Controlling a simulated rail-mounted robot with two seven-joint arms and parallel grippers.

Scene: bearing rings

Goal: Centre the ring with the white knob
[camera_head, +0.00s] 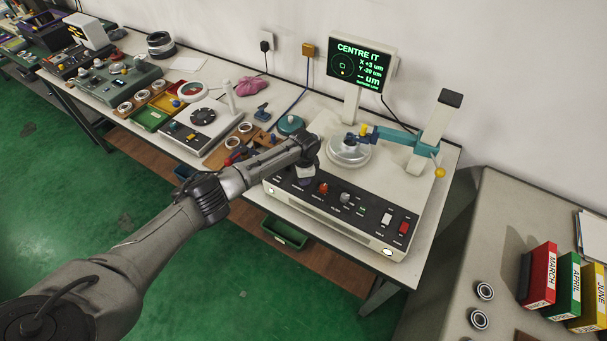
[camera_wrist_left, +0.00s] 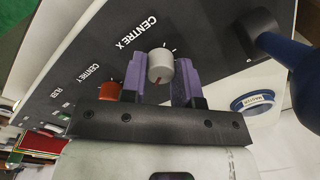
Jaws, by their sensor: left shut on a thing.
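The white knob (camera_wrist_left: 161,66), labelled CENTRE X, sits on the dark front panel in the left wrist view. My left gripper (camera_wrist_left: 160,78) is shut on it, one purple finger on each side. My right gripper is out of view.
The red CENTRE Y knob (camera_wrist_left: 110,91) is beside the white one; it also shows in the head view (camera_head: 323,188). A grey knob (camera_head: 345,197) is further right. A teal arm (camera_head: 395,136) reaches over the stage. A MASTER ring (camera_wrist_left: 257,102) lies nearby.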

